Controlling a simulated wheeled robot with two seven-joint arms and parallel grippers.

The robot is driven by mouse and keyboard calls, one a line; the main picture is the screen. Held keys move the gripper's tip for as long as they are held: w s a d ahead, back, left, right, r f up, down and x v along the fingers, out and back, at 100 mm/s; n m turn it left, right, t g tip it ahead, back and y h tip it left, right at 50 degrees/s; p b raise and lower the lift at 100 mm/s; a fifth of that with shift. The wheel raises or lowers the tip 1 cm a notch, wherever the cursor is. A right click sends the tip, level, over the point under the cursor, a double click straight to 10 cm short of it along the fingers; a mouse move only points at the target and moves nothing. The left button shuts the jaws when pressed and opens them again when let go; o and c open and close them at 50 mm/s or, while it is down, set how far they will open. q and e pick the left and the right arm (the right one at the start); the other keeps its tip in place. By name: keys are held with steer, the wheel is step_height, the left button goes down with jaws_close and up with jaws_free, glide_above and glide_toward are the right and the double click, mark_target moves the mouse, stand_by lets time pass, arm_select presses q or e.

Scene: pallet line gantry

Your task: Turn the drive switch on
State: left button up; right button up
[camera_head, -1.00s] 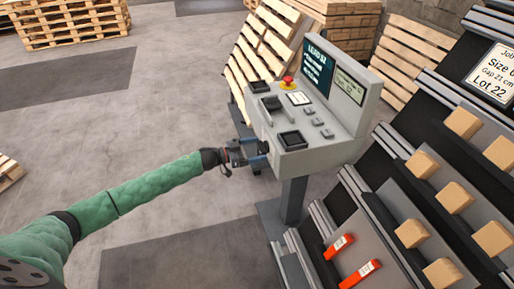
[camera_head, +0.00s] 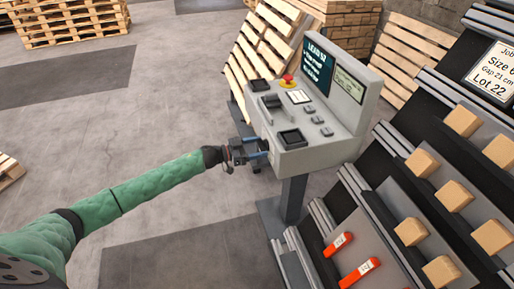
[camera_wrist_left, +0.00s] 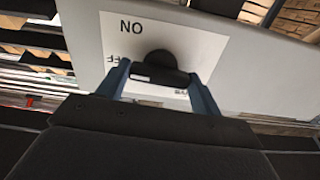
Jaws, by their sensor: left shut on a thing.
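The drive switch (camera_wrist_left: 160,70) is a black rotary knob with a bar handle, on a white label plate (camera_wrist_left: 210,48) with ON and OFF lettering on the side of the grey console. In the left wrist view the ON word is above left of the knob and OFF lettering is partly hidden beside it. My left gripper (camera_wrist_left: 158,86) has its blue fingers on both sides of the handle and is shut on it. In the head view my left gripper (camera_head: 256,154) meets the console's near left side, and the knob is hidden there. My right gripper is not in view.
The grey console (camera_head: 300,160) carries a red emergency button (camera_head: 288,80), a black lever (camera_head: 271,102) and screens. A sloped rack with wooden blocks (camera_head: 411,231) and orange-red handles (camera_head: 338,245) stands to the right. Pallets (camera_head: 70,22) lie behind.

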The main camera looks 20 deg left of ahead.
arm_select(q)
steer(key=m+b, duration=0.7)
steer(key=m, duration=1)
steer(key=shift+m, duration=0.3)
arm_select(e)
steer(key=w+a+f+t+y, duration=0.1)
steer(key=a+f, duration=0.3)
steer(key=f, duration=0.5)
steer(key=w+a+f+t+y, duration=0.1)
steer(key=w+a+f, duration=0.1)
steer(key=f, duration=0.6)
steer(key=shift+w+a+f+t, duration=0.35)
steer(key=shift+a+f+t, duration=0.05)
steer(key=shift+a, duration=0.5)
arm_select(q)
steer(key=o, duration=1)
